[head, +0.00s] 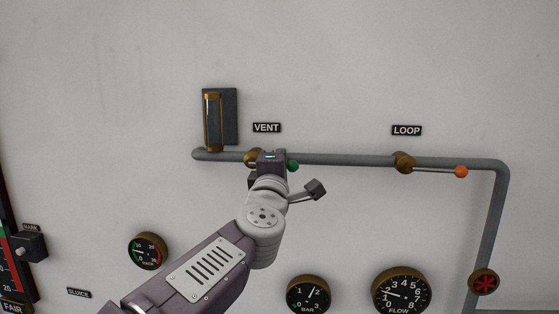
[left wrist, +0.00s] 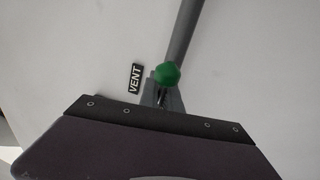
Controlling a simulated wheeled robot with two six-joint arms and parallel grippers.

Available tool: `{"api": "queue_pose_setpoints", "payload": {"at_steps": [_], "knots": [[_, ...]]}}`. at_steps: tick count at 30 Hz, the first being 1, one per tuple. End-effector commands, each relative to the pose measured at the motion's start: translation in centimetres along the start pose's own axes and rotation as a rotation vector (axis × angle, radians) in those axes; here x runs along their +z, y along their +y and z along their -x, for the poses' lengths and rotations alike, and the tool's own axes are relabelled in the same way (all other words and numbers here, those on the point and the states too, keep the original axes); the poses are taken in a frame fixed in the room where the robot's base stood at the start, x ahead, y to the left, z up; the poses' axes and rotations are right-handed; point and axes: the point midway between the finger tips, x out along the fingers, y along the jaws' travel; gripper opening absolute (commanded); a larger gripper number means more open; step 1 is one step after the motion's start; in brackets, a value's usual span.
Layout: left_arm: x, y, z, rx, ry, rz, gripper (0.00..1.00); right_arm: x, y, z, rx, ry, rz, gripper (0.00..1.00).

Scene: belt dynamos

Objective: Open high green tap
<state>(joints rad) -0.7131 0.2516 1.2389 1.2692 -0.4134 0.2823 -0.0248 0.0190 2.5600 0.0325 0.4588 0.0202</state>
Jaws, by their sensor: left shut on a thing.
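The green tap's knob (head: 292,166) shows just right of my left gripper, on the grey pipe under the VENT label (head: 267,128). Its brass valve body (head: 252,157) shows to the left of the gripper. My left gripper (head: 271,160) is at the pipe and shut on the tap's lever, most of which it hides. In the left wrist view the green knob (left wrist: 167,74) sticks out beyond the gripper, in front of the pipe (left wrist: 184,35). The lever seems to lie along the pipe. My right gripper is not in view.
On the same pipe to the right is an orange-knobbed tap (head: 460,171) under the LOOP label (head: 407,130). A brass-framed sight glass (head: 213,122) stands above the pipe's left end. Gauges (head: 308,294) and a red handwheel (head: 484,282) sit lower. The wall above is clear.

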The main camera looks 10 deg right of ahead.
Motion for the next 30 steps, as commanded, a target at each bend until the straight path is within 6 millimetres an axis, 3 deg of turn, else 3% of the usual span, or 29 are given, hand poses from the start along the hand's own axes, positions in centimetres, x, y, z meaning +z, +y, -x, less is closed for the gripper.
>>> {"api": "queue_pose_setpoints", "payload": {"at_steps": [2,3,5,15,24,30], "knots": [[0.0,0.2,0.0,0.004,0.001,0.002,0.0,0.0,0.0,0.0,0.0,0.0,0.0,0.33],[0.0,0.3,0.0,0.004,0.001,0.002,0.13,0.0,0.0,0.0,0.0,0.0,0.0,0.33],[0.0,0.3,0.0,0.004,0.001,0.001,0.3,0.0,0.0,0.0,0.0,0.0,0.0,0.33],[0.0,0.0,0.4,0.003,0.0,0.0,0.3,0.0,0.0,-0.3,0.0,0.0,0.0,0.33],[0.1,-0.3,6.6,0.005,-0.004,0.001,0.3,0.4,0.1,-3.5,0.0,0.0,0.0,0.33],[0.1,0.0,8.9,0.004,-0.001,0.001,0.3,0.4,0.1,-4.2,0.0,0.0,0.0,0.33]]}}
